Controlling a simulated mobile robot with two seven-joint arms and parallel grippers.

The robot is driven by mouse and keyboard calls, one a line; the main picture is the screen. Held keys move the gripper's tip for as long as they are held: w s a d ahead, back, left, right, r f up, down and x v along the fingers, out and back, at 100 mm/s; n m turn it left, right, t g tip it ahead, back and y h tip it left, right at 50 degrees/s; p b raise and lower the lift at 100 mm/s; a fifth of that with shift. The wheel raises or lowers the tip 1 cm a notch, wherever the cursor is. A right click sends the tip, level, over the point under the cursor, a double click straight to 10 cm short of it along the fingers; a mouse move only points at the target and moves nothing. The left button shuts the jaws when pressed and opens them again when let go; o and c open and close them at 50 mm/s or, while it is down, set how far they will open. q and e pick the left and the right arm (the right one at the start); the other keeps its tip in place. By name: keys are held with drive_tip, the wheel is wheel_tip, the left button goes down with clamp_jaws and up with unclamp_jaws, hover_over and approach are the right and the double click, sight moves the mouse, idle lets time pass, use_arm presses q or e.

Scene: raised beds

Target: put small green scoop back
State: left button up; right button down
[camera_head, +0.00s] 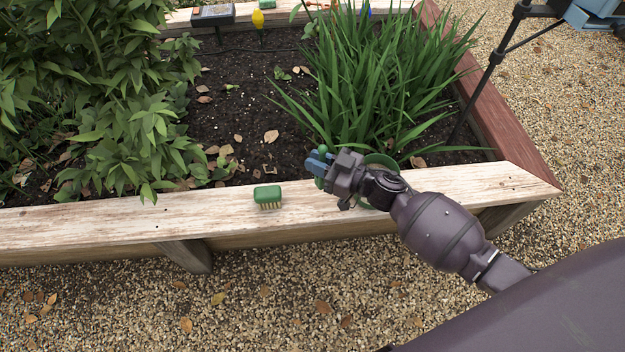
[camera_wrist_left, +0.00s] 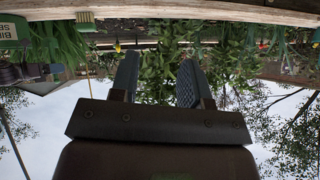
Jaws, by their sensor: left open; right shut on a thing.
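My right gripper (camera_head: 317,163) is above the pale front plank of the raised bed. It is shut on a small green thing (camera_head: 320,183), which I take for the small green scoop; the fingers hide most of it. My left gripper (camera_wrist_left: 158,82) shows only in the left wrist view. Its two fingers are apart, with nothing between them.
A green brush (camera_head: 268,194) lies bristles down on the front plank (camera_head: 90,226), left of my right gripper. A green rounded thing (camera_head: 381,160) is partly hidden behind my right wrist. Leafy plants (camera_head: 110,90) and tall grass (camera_head: 375,80) fill the bed; the plank's left part is clear.

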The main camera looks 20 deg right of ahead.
use_arm(q)
drive_tip(key=t+b, duration=0.1)
drive_tip(key=b, duration=0.2)
drive_tip(key=shift+w+a+t+b, duration=0.2)
drive_tip(key=shift+w+t+b, duration=0.1)
drive_tip(key=shift+t, duration=0.1)
use_arm(e)
wheel_tip(320, 180, down, 8)
use_arm(q)
drive_tip(key=shift+n, duration=0.3)
use_arm(e)
drive_tip(key=shift+f, duration=0.3)
drive_tip(key=c, duration=1.1)
unclamp_jaws()
drive_tip(key=shift+r, duration=0.15)
use_arm(q)
drive_tip(key=shift+d+g+p, duration=0.25)
drive_tip(key=shift+g+p, duration=0.25)
drive_tip(key=shift+p, duration=0.6)
use_arm(e)
drive_tip(key=v, duration=1.2)
